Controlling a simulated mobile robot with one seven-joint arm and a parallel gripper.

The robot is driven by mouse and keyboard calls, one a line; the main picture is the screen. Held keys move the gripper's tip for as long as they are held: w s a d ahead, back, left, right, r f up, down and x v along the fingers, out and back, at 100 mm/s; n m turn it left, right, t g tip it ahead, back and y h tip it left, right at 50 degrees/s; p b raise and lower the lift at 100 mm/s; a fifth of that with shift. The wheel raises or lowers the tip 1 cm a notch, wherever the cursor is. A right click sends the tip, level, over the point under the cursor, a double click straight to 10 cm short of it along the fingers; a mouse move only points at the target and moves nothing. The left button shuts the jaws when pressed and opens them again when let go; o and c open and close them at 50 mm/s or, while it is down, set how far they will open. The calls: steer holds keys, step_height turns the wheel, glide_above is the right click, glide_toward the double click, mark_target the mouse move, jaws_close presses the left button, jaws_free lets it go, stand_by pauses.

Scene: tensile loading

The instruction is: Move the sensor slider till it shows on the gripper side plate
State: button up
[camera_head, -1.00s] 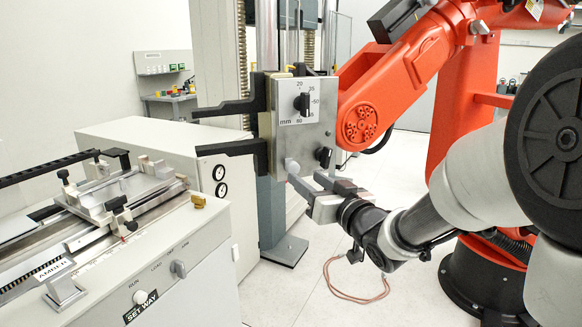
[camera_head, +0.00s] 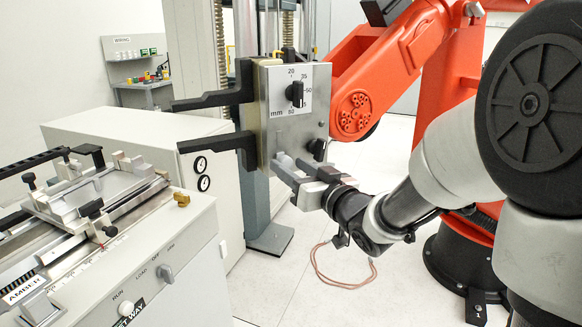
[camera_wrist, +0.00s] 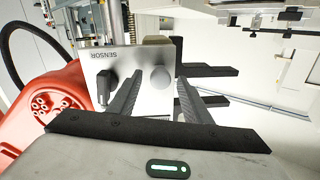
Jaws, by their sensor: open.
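The gripper side plate (camera_head: 262,100) is an upright metal plate with a mm dial and two black jaws pointing left. In the wrist view the plate (camera_wrist: 140,100) shows the word SENSOR upside down. A round silver knob (camera_wrist: 160,77), which looks like the sensor slider, sits on its face. My gripper (camera_wrist: 158,84) is open, with one finger on each side of that knob; whether either finger touches it I cannot tell. In the head view my gripper (camera_head: 293,167) is at the plate's lower edge. A black lever knob (camera_wrist: 107,82) lies just outside the left finger.
An orange robot arm (camera_head: 355,112) stands right behind the plate. A test bench (camera_head: 150,235) with a metal fixture fills the lower left. A white cabinet (camera_head: 110,125) and a steel column stand behind.

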steer(key=shift+c, duration=0.6)
jaws_close()
steer(key=shift+r, duration=0.4)
steer(key=shift+o, duration=0.6)
jaws_free()
steer(key=shift+f, duration=0.1)
steer(key=shift+s, duration=0.1)
